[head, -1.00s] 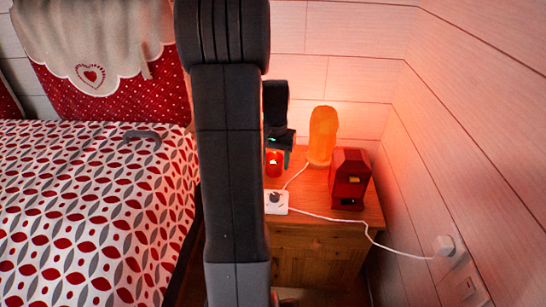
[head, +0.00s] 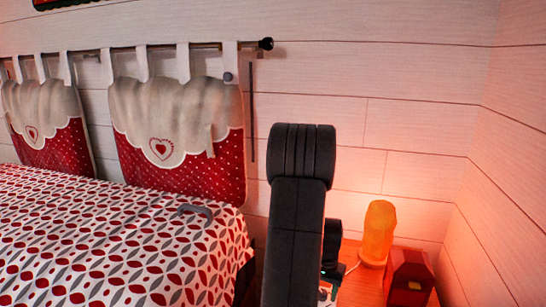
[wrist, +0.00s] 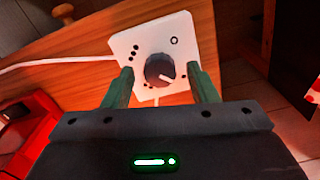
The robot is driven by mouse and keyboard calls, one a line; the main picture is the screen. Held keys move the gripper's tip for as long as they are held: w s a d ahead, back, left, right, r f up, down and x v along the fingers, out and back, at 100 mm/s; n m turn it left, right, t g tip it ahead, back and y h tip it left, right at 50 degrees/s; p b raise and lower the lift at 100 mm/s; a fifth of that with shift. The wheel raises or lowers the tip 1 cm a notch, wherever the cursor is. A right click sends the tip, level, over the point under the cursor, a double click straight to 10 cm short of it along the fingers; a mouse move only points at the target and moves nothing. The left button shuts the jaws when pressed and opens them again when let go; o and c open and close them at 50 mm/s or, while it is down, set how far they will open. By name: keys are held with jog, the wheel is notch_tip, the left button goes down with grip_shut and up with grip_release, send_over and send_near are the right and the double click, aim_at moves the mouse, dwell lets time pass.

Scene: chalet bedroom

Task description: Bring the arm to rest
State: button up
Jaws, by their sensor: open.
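My gripper (wrist: 161,71) shows in the wrist view with its two green fingers apart, one on each side of the dark round knob (wrist: 160,69) of a white control box (wrist: 178,38). Nothing is clearly gripped; whether the fingers touch the knob or box I cannot tell. In the head view my dark arm stands upright in front of the bedside table (head: 362,285). The fingers are hidden there, and only a small part of the white box (head: 325,293) shows beside the arm.
A glowing orange lamp (head: 378,235) and a red box-shaped object (head: 409,277) stand on the table, right of my arm. The patterned bed (head: 110,250) fills the left, with a grey curved object (head: 194,210) on it. Plank walls close off the back and right.

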jog(key=shift+r, duration=0.1)
dwell(0.3)
notch_tip(320, 180, up, 14)
jog(key=p, duration=0.4)
notch_tip(320, 180, down, 14)
jog(key=b, duration=0.4)
jog(key=shift+f+n, duration=0.2)
jog(key=shift+n, duration=0.1)
jog(key=n+b, duration=0.1)
jog(key=n, duration=0.2)
jog(key=shift+n+b, duration=0.3)
jog(key=shift+n, duration=0.1)
jog(key=n+b, duration=0.2)
jog(key=n, duration=0.2)
jog(key=shift+n, duration=0.3)
jog(key=n+b, duration=0.4)
jog(key=n, duration=0.2)
jog(key=shift+r+n+b, duration=0.1)
jog(key=shift+n+b, duration=0.9)
jog(key=shift+n, duration=0.2)
